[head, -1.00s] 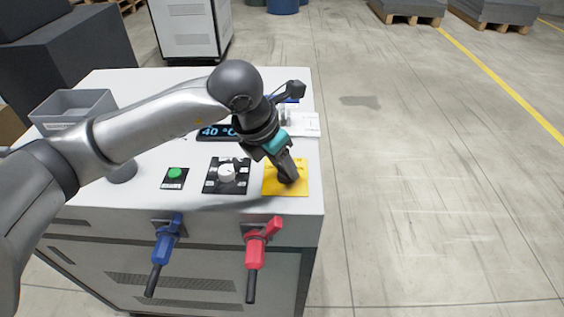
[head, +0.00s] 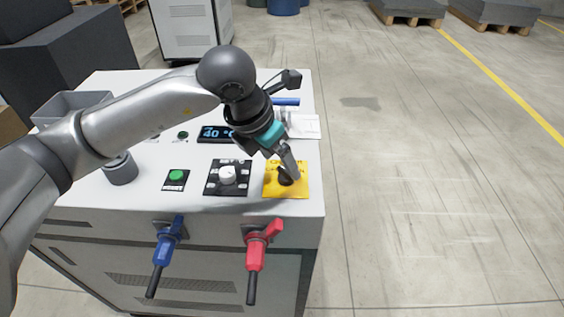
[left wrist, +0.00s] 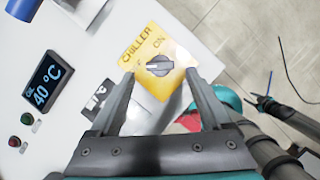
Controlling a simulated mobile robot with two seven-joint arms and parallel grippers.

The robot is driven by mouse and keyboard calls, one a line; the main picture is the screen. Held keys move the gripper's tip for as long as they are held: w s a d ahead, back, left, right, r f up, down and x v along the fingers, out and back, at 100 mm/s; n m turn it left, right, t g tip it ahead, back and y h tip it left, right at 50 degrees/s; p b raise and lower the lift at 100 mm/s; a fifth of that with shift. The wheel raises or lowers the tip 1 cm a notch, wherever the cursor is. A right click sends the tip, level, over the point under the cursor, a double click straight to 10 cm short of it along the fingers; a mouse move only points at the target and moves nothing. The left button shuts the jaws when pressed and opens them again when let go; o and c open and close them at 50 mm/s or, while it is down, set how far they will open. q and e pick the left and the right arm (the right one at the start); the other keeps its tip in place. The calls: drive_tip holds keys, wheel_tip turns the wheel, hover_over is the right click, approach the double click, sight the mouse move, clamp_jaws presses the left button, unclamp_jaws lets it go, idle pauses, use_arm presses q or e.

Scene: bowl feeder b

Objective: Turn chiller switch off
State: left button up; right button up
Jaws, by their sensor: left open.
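The chiller switch is a dark rotary knob on a yellow plate (head: 272,191), at the front right of the white machine top. In the left wrist view the knob (left wrist: 158,68) sits on the plate (left wrist: 147,42), with "CHILLER" and "ON" readable and another label partly hidden. The knob's handle lies roughly crosswise in that view; I cannot tell which label it points to. My left gripper (left wrist: 155,88) is open and empty, its fingers on either side of the knob's line, apart from it. In the left wrist view, a dark gripper-like part (left wrist: 264,101) at right seems to be my right gripper.
A white knob on a black plate (head: 241,188), a green button (head: 176,174) and a display reading 40 °C (head: 211,133) are left of the switch. A blue valve handle (head: 162,251) and a red one (head: 255,252) hang on the front. Floor at right is clear.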

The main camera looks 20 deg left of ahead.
use_arm(q)
drive_tip(key=p+v, duration=0.1)
drive_tip(key=v, duration=1.1)
drive_tip(key=shift+s+r, duration=0.15)
drive_tip(key=shift+r, duration=0.05)
drive_tip(key=shift+a+f, duration=0.1)
